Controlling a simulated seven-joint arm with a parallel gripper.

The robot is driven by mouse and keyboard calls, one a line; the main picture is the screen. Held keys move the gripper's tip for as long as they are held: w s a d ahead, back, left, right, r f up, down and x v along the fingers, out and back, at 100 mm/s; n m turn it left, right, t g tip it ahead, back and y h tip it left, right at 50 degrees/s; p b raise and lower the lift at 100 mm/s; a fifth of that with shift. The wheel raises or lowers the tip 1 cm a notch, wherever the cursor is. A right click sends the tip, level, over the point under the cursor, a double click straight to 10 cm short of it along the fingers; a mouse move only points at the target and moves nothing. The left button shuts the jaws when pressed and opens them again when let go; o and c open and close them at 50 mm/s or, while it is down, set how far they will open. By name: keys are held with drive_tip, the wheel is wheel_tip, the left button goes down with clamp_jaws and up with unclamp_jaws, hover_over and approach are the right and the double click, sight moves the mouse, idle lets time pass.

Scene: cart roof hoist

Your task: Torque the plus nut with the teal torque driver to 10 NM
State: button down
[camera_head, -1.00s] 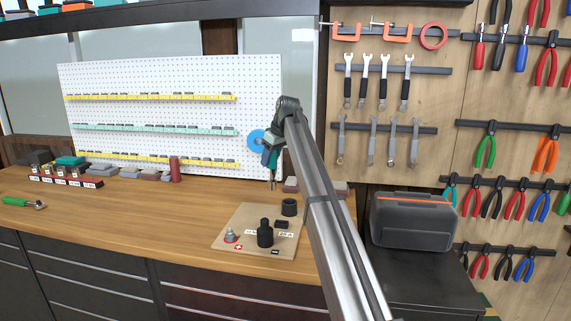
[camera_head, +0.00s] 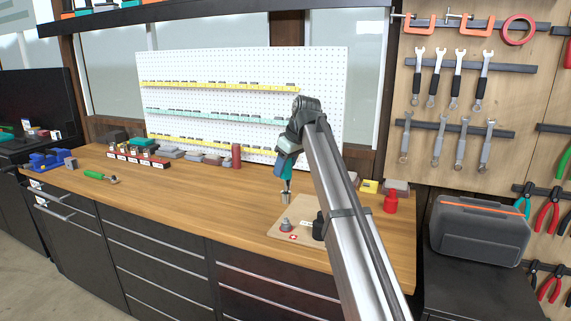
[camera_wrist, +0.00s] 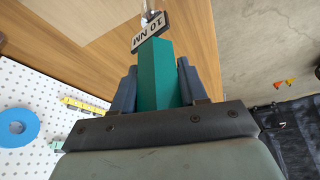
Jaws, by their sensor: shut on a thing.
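The teal torque driver (camera_head: 282,168) is held upright in my gripper (camera_head: 287,146), above the workbench. Its lower end is a metal shaft with a socket (camera_head: 285,197). In the wrist view the teal body (camera_wrist: 158,75) sits between the two dark fingers (camera_wrist: 157,88), with a "10 NM" label (camera_wrist: 151,32) on it. The plus nut (camera_head: 286,225) is a grey piece on the wooden board (camera_head: 275,233), beside a red plus mark (camera_head: 293,237). The socket appears just above the nut in the picture, apart from it. The nut cannot be made out in the wrist view.
My arm hides part of the board and a black fixture (camera_head: 318,229). A red object (camera_head: 390,202) and yellow box (camera_head: 369,186) stand to the right. A white pegboard (camera_head: 215,72) rises behind. A green-handled tool (camera_head: 100,176) lies far left; the bench between is mostly clear.

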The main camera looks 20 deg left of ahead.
sight(284, 179)
idle(0.3)
drive_tip(key=shift+f, duration=2.25)
drive_tip(key=n+g, duration=0.2)
drive_tip(key=n, duration=0.3)
drive_tip(key=n+g, duration=0.1)
drive_tip(key=n, duration=0.2)
drive_tip(key=shift+s+n, duration=0.1)
drive_tip(key=shift+n, duration=0.3)
drive_tip(key=shift+s+n+g+h, duration=0.15)
drive_tip(key=shift+n+g+h, duration=0.15)
drive_tip(key=shift+n+g, duration=0.35)
